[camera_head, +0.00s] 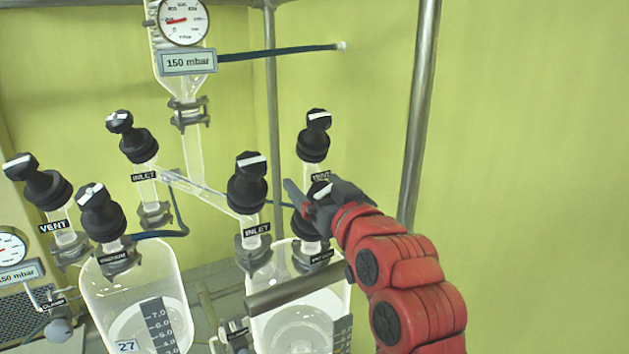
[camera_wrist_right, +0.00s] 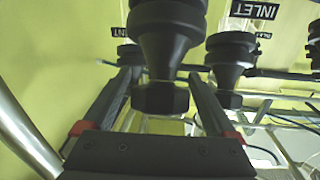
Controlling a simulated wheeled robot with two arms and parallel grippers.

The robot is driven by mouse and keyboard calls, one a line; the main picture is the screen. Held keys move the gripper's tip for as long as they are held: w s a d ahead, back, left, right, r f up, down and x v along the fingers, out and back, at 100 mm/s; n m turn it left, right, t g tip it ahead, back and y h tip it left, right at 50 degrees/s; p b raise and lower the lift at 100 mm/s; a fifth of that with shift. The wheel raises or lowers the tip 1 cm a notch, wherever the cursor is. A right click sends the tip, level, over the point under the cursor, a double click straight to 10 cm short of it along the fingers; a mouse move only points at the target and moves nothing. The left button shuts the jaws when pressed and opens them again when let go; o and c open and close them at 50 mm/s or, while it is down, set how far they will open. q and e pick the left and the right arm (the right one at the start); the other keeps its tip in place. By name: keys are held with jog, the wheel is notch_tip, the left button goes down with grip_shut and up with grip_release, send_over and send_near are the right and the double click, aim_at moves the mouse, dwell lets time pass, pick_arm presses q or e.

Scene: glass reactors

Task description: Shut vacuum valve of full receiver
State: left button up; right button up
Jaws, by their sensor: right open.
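Two glass receivers stand side by side in the head view. The left receiver (camera_head: 173,285) carries the number 27 and a scale, with clear liquid low in its visible part. The right receiver (camera_head: 335,300) also holds clear liquid; its full level is hard to judge. The left one's vacuum valve (camera_head: 103,215) has a black knob. My right gripper (camera_head: 312,194) is at the right receiver's vacuum valve (camera_head: 305,224), which it partly hides. In the right wrist view, a black valve knob (camera_wrist_right: 165,50) lies between the open fingers, with gaps visible. My left gripper is not in view.
Inlet valves (camera_head: 248,185) (camera_head: 131,140) and vent valves (camera_head: 315,135) (camera_head: 42,185) stand close around. A glass column with a 150 mbar display (camera_head: 187,62) rises behind. A metal pole (camera_head: 418,110) stands near my right arm. A grey bar (camera_head: 295,290) crosses the right receiver.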

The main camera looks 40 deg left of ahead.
jog(key=shift+d, duration=0.1)
jog(key=shift+c, duration=0.9)
jog(key=c, duration=1.2)
jog(key=shift+s+f+m+t+b, duration=0.1)
jog(key=shift+f+m+t+b, duration=0.05)
jog(key=shift+m+t+b, duration=0.2)
jog(key=shift+m+t+h+b, duration=0.8)
jog(key=shift+m+h, duration=0.1)
jog(key=shift+m, duration=0.15)
jog(key=shift+w+m+h, duration=0.25)
jog(key=shift+m+h, duration=0.05)
jog(key=shift+m, duration=0.1)
jog(key=shift+w+d+m+t+b, duration=0.1)
jog(key=shift+d+m+t+b, duration=0.05)
jog(key=shift+m+t+b, duration=0.2)
